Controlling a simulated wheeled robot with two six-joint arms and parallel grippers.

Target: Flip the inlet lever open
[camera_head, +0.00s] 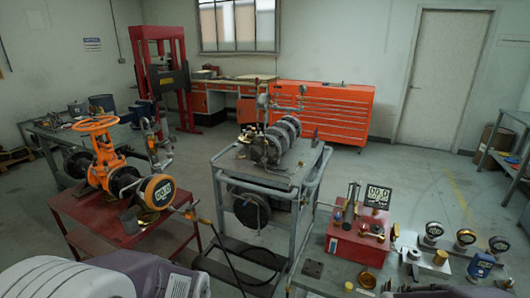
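An orange gate valve (106,160) with a handwheel (96,124) on top stands on a red table (95,224) at the left. A round yellow-rimmed digital gauge (159,191) faces me at its right flange. Small fittings (190,213) and a hose stick out to the right of the gauge. The inlet lever is too small to make out for certain among these fittings, and its position cannot be told. Parts of my arms show along the bottom edge, well short of the valve. Neither of my grippers shows.
A grey cart (270,168) with flanged pipework (282,138) stands in the middle. A bench at the lower right holds a red test unit (358,245) and several gauges (466,237). A hose (232,268) hangs between the red table and the cart. Floor is clear toward the door (446,78).

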